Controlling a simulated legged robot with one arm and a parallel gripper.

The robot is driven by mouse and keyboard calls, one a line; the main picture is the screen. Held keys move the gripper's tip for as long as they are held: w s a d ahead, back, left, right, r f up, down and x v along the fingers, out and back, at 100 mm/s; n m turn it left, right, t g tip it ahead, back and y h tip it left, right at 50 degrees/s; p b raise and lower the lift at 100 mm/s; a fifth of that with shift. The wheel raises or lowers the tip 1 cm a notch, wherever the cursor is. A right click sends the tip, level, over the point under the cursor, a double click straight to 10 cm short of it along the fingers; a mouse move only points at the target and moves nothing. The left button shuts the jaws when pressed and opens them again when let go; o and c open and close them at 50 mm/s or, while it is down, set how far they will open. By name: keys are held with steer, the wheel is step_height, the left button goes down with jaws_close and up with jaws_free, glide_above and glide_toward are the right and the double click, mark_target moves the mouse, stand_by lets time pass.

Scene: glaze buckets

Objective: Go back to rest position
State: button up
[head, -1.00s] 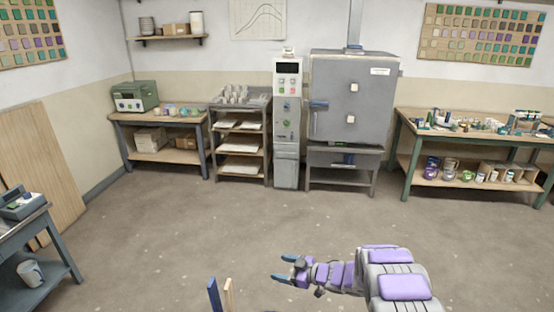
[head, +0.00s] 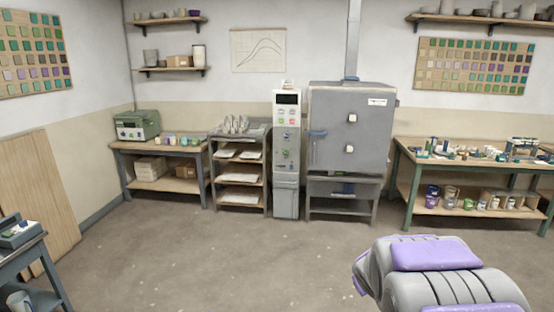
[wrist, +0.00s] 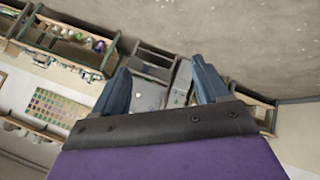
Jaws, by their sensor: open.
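My gripper (wrist: 160,88) shows in the wrist view with its two blue-grey fingers spread wide apart and nothing between them. The wrist view is tilted and nearly upside down, with the room's furniture far beyond the fingertips. In the head view my gripper is out of sight; only a purple and grey part of my arm shows at the lower right.
A grey kiln (head: 350,130) and a control cabinet (head: 287,150) stand at the back wall. A shelf rack (head: 240,170) and wooden tables (head: 160,147) flank them. A blue-grey table (head: 28,262) stands at the left. The floor (head: 220,265) between is open.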

steer(key=s+a+m+g+y, duration=0.1)
steer(key=s+a+g, duration=0.2)
steer(key=s, duration=1)
steer(key=s+a+r+m+g+y, duration=0.1)
steer(key=s+a+g, duration=0.2)
steer(key=s, duration=1.1)
steer(key=s+a+m+g+y, duration=0.1)
steer(key=s+a+g, duration=0.2)
steer(key=s, duration=1.1)
steer(key=shift+a+r, duration=0.3)
steer(key=shift+a, duration=0.9)
